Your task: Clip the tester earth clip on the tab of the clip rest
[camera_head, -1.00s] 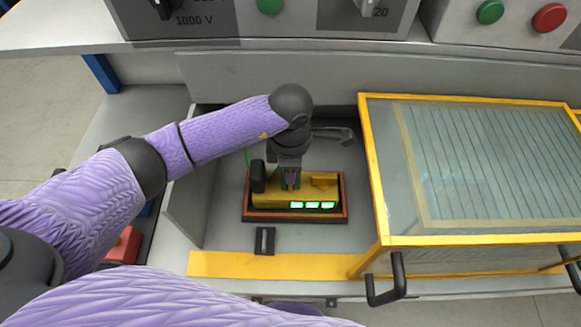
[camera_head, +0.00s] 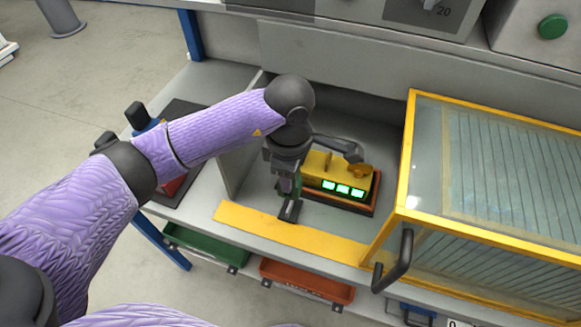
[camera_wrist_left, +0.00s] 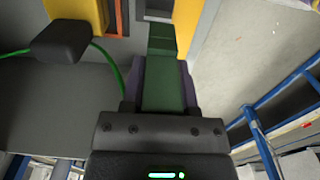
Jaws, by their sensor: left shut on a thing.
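My left gripper (camera_head: 287,184) is shut on the green earth clip (camera_wrist_left: 163,90), which points forward from between the fingers in the left wrist view. In the head view the clip is mostly hidden by the hand. The small black clip rest (camera_head: 289,211) is on the bench by the yellow edge strip, just below the gripper. I cannot tell whether the clip touches its tab. The yellow tester (camera_head: 322,168) with lit green displays sits in an orange-rimmed tray, right of the gripper. A green lead (camera_wrist_left: 108,62) runs beside the clip. My right gripper is not in view.
A yellow-framed clear guard (camera_head: 408,150) with a black handle (camera_head: 393,262) stands to the right. A grey partition (camera_head: 238,160) is left of the gripper. Green (camera_head: 205,246) and orange (camera_head: 305,281) bins hang below the bench edge.

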